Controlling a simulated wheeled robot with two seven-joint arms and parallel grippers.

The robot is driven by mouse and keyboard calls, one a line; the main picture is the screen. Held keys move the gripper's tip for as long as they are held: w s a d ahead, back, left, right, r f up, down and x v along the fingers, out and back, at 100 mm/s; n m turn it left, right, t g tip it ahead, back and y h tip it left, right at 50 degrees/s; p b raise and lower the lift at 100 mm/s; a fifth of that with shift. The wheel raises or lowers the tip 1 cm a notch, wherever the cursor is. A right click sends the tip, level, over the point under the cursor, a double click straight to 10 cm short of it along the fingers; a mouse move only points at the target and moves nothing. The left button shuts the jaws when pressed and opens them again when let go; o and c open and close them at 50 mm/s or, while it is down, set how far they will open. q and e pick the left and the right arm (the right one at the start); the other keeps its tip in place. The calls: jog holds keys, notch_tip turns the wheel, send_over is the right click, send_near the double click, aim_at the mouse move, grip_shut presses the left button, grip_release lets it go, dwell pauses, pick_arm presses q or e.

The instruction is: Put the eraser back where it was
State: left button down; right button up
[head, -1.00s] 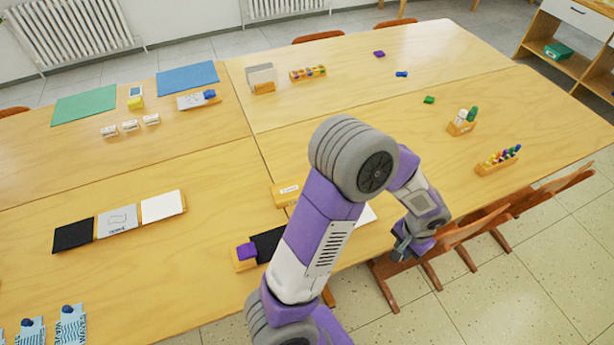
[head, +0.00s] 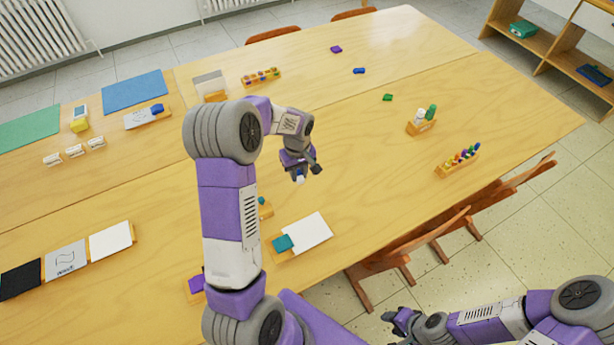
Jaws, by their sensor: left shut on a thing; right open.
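My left gripper (head: 301,168) is above the middle of the table. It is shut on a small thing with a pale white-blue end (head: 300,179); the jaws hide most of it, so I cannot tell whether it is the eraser. A teal block (head: 283,243) lies on the wooden end of a tray with a white board (head: 307,233). A purple block (head: 196,285) is partly hidden behind my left arm. My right gripper (head: 397,324) is open, low beyond the table's front edge.
A holder with white and green bottles (head: 422,120) and a rack of coloured pegs (head: 458,160) stand at the right. Board trays (head: 66,258) lie at the left. Chairs (head: 420,245) line the near right edge. The table centre right is mostly clear.

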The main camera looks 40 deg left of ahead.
pick_arm(q)
jog(key=shift+w+a+f+n, duration=0.3)
jog(key=shift+a+f+n, duration=0.2)
jog(key=shift+a+f, duration=0.2)
jog(key=b, duration=0.1)
send_over(297, 192)
notch_tip(297, 192, down, 4)
jog(key=shift+s+f, duration=0.1)
jog(key=shift+s, duration=0.05)
jog(key=shift+f+b, duration=0.55)
jog(key=shift+f, duration=1.45)
pick_arm(e)
jog(key=shift+w+f, duration=0.2)
jog(key=shift+f, duration=0.7)
pick_arm(q)
jog(key=shift+f, duration=0.2)
jog(key=c, duration=0.9)
grip_release()
jog(key=shift+c, duration=0.2)
pick_arm(e)
jog(key=shift+f, duration=0.15)
pick_arm(q)
jog(key=shift+r, duration=0.1)
